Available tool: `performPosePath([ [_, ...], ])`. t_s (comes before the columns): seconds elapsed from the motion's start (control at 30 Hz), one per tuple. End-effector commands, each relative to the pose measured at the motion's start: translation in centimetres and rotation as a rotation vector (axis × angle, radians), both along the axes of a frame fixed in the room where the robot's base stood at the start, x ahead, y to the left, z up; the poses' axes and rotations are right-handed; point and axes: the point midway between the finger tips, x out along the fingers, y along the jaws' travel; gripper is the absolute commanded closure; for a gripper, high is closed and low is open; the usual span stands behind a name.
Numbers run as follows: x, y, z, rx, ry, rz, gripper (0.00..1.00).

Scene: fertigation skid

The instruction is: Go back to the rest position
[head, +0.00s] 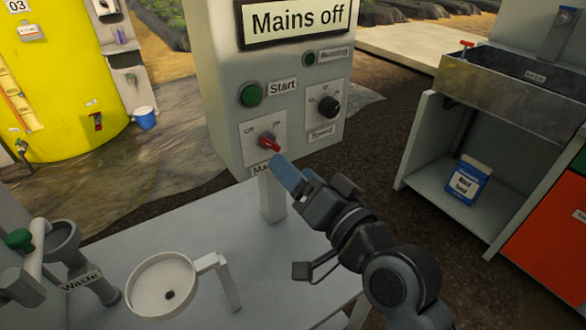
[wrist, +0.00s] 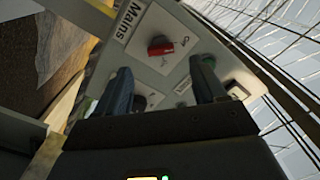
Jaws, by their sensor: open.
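My gripper (head: 288,176) is in front of the grey control cabinet (head: 215,90), just below and to the right of the red mains switch (head: 269,143). In the wrist view my gripper (wrist: 164,76) has its two fingers wide apart with nothing between them. The red switch (wrist: 160,46) shows beyond the fingertips, apart from them. Its plate carries Off and On labels; I cannot tell its exact setting from the handle. The sign (head: 297,22) on top reads "Mains off".
A green Start button (head: 250,95) and a black Speed knob (head: 329,107) are on the cabinet. A white post (head: 271,196) stands below the switch. A round white funnel holder (head: 160,285) and a Waste pipe (head: 95,272) are on the left. A sink bench (head: 500,95) stands at right.

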Motion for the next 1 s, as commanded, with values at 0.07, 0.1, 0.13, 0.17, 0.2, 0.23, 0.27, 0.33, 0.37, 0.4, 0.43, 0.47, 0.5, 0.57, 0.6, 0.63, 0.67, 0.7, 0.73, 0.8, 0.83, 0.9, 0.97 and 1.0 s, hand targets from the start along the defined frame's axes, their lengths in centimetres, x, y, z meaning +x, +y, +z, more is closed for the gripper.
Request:
performPosePath([
  [0.07, 0.0, 0.0, 0.0, 0.0, 0.0, 0.0, 0.3],
  [0.1, 0.0, 0.0, 0.0, 0.0, 0.0, 0.0, 0.3],
  [0.13, 0.0, 0.0, 0.0, 0.0, 0.0, 0.0, 0.3],
  [0.17, 0.0, 0.0, 0.0, 0.0, 0.0, 0.0, 0.3],
  [0.2, 0.0, 0.0, 0.0, 0.0, 0.0, 0.0, 0.3],
  [0.23, 0.0, 0.0, 0.0, 0.0, 0.0, 0.0, 0.3],
  [0.27, 0.0, 0.0, 0.0, 0.0, 0.0, 0.0, 0.3],
  [0.33, 0.0, 0.0, -0.1, -0.001, 0.001, -0.001, 0.3],
  [0.37, -0.1, -0.1, -0.2, -0.002, 0.002, -0.003, 0.3],
  [0.4, -0.3, -0.3, -0.5, -0.005, 0.004, -0.009, 0.3],
  [0.43, -0.6, -0.6, -0.8, -0.009, 0.007, -0.016, 0.3],
  [0.47, -0.9, -0.9, -1.1, -0.014, 0.009, -0.026, 0.3],
  [0.5, -1.5, -1.5, -1.8, -0.023, 0.012, -0.042, 0.3],
  [0.57, -2.8, -2.6, -2.9, -0.041, 0.018, -0.073, 0.3],
  [0.6, -3.8, -3.6, -3.8, -0.057, 0.022, -0.099, 0.3],
  [0.63, -4.6, -4.3, -4.4, -0.07, 0.025, -0.119, 0.3],
  [0.67, -5.5, -5.1, -5.1, -0.084, 0.028, -0.14, 0.3],
  [0.7, -6.7, -6.1, -5.9, -0.104, 0.031, -0.167, 0.3],
  [0.73, -7.7, -6.8, -6.4, -0.12, 0.032, -0.186, 0.3],
  [0.8, -9.9, -8.4, -7.4, -0.157, 0.036, -0.228, 0.3],
  [0.83, -10.9, -9.1, -7.8, -0.176, 0.038, -0.246, 0.3],
  [0.9, -13.3, -10.7, -8.6, -0.218, 0.041, -0.284, 0.3],
  [0.97, -15.4, -12.0, -9.1, -0.257, 0.043, -0.316, 0.3],
  [1.0, -16.8, -12.8, -9.3, -0.282, 0.045, -0.334, 0.3],
])
